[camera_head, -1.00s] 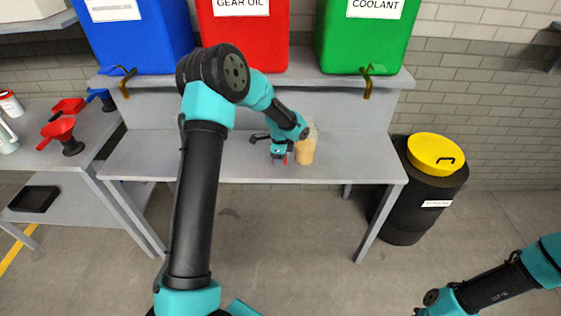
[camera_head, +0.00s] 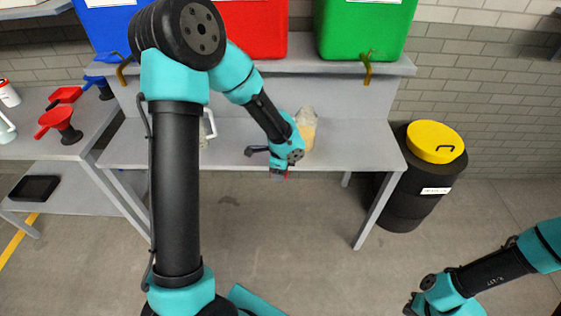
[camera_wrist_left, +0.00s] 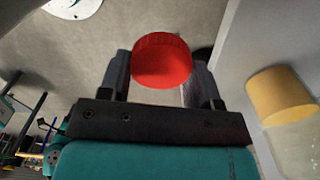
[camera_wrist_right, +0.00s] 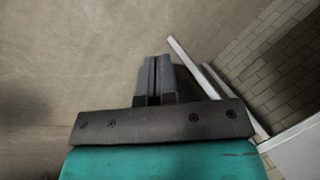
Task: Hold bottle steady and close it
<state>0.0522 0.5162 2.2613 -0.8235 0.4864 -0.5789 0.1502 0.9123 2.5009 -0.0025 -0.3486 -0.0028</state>
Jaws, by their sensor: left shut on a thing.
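My left gripper (camera_head: 280,177) is shut on a red round cap (camera_wrist_left: 162,60), seen between its fingers in the left wrist view. In the head view this gripper is at the front edge of the grey workbench (camera_head: 350,155); only a little red shows beneath it. A white object with a handle (camera_head: 210,124), possibly the bottle, stands on the bench, mostly hidden behind my left arm. My right gripper (camera_wrist_right: 156,78) is shut and empty, fingers together. In the head view it is low at the right, away from the bench.
A clear container with tan contents (camera_head: 306,130) stands beside my left gripper, also in the left wrist view (camera_wrist_left: 282,97). Blue, red (camera_head: 250,30) and green (camera_head: 362,28) tanks sit on the shelf. A black drum with yellow lid (camera_head: 435,142) stands right. A red funnel (camera_head: 60,122) is left.

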